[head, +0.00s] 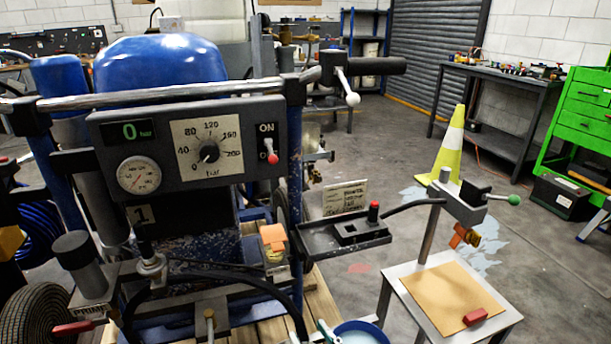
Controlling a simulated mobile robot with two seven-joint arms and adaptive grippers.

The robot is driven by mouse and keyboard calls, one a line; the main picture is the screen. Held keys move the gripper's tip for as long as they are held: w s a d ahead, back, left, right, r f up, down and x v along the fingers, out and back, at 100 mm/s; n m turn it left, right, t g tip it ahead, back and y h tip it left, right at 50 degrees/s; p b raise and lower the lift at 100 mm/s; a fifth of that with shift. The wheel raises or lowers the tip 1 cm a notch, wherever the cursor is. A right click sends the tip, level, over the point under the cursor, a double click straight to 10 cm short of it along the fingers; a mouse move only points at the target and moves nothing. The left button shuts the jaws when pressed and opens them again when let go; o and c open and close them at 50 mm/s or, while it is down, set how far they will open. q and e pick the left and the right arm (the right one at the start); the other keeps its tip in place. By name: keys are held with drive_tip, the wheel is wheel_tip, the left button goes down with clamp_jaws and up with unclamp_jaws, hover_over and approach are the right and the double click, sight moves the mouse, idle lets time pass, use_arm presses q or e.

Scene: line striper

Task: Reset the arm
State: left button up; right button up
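I cannot make out either of my grippers in the head view. The blue line striper (160,62) fills the left half, with its black control panel (190,150) facing me. The panel shows a green 0 bar readout, a round gauge, a dial and a red-tipped switch by ON. A handlebar crosses above it, with a black grip (376,66) and a white-knobbed lever (347,88) at its right end. At right, a grey bracket (455,204) with a green-knobbed lever (505,199) and an orange tip sits on a post. Which part is the task's arm is unclear.
A small metal stand (400,285) carries a brown sheet (450,300) and a red block (476,317). A black tray (340,233) juts out mid-view. A yellow-white cone (447,150) and green tool cabinet (585,110) stand behind right. Grey floor between is mostly clear.

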use_arm(q)
drive_tip(key=shift+n+g+y, duration=0.3)
drive_tip(key=shift+n+g, duration=0.1)
drive_tip(key=s+r+p, duration=0.1)
drive_tip(key=p, duration=0.3)
drive_tip(key=a+r+p, duration=0.1)
drive_tip(key=p, duration=0.3)
drive_tip(key=s+r+p, duration=0.1)
drive_tip(key=r+p, duration=0.1)
drive_tip(key=p, duration=0.3)
drive_tip(key=shift+s+a, duration=0.3)
drive_tip(key=shift+s, duration=0.05)
use_arm(e)
drive_tip(key=s+d+f+g+h, duration=0.2)
drive_tip(key=s+d+f, duration=0.1)
drive_tip(key=s+d, duration=0.6)
drive_tip(key=s+d+f+m+g+h, duration=0.1)
drive_tip(key=s+d+f+g+h, duration=0.2)
drive_tip(key=s+d, duration=0.6)
drive_tip(key=s, duration=0.6)
drive_tip(key=shift+d, duration=0.4)
drive_tip(key=shift+s, duration=0.1)
